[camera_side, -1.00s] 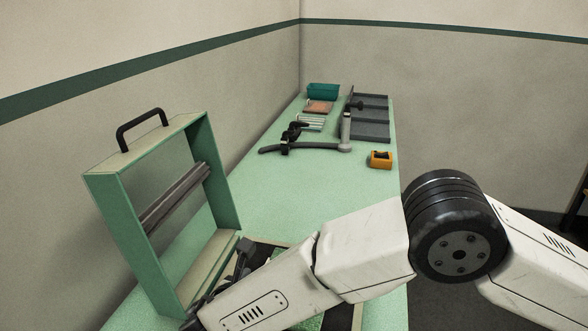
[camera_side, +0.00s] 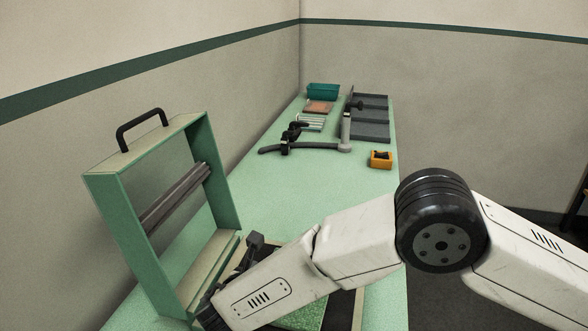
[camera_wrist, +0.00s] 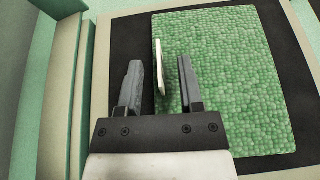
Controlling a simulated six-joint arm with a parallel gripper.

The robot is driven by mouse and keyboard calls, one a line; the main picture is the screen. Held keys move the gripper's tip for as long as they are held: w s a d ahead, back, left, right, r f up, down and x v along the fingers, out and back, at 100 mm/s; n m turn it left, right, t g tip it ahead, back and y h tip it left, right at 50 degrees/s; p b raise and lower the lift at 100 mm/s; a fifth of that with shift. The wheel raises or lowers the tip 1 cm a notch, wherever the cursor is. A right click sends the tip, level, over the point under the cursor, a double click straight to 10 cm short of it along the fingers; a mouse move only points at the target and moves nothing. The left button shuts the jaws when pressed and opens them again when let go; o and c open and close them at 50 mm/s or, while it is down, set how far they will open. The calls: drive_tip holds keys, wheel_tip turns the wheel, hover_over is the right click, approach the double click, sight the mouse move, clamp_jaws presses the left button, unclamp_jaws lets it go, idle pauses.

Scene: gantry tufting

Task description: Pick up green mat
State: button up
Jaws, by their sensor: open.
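The green mat (camera_wrist: 236,75) has a bumpy, tufted surface and lies flat on a black board with a beige border in the wrist view. Part of it shows in the side view (camera_side: 303,316), below my arm. My gripper (camera_wrist: 158,72) is open, its two dark fingers spread over the mat's left edge. The left finger is over the black board, the right finger over the mat. A thin pale upright piece (camera_wrist: 159,66) stands between the fingers, near the mat's left edge. In the side view my fingers are mostly hidden behind my wrist.
A green gantry frame (camera_side: 165,215) with a black handle and a dark crossbar stands at the left. Farther back on the green table are an orange block (camera_side: 381,160), a grey clamp-like tool (camera_side: 310,147), a grey tray (camera_side: 371,130) and a teal bin (camera_side: 323,91). The table's middle is clear.

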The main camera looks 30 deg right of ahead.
drive_tip(key=shift+x, duration=1.9)
clamp_jaws()
